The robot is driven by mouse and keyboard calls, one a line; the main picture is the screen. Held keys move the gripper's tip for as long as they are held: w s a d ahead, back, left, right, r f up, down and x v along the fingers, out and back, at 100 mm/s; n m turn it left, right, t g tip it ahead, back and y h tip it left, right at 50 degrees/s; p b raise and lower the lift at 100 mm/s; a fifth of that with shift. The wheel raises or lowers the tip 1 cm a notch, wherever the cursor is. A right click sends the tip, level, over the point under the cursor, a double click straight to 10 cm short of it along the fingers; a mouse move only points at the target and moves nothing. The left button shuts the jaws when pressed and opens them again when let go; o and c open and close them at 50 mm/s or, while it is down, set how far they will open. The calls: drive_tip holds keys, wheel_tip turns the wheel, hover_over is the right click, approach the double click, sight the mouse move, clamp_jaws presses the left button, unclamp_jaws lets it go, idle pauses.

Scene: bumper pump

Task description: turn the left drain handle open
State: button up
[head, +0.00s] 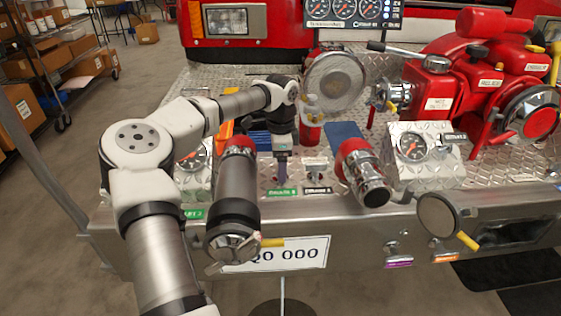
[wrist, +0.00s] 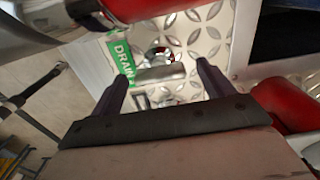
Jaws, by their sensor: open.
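My gripper (head: 282,178) points down at the bumper deck, just above a green DRAIN label. It is open. In the wrist view, a small silver drain handle (wrist: 160,73) lies between the fingertips of my gripper (wrist: 170,68), with a bit of red behind it. The green DRAIN label (wrist: 122,60) is beside the left finger. I cannot tell whether a finger touches the handle. In the head view my gripper mostly hides this handle. A second silver handle (head: 316,163) stands to its right, above a black label (head: 317,190).
A large silver pipe with a red collar (head: 238,145) stands close left of my gripper. A red-collared outlet (head: 362,170) is to the right. A round mesh strainer (head: 334,80) and red bottle (head: 309,130) stand behind. A gauge box (head: 422,150) is farther right.

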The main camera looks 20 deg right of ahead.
wheel_tip(320, 180, up, 14)
drive_tip(key=shift+b, duration=0.3)
drive_tip(key=shift+f, duration=0.1)
idle(0.4)
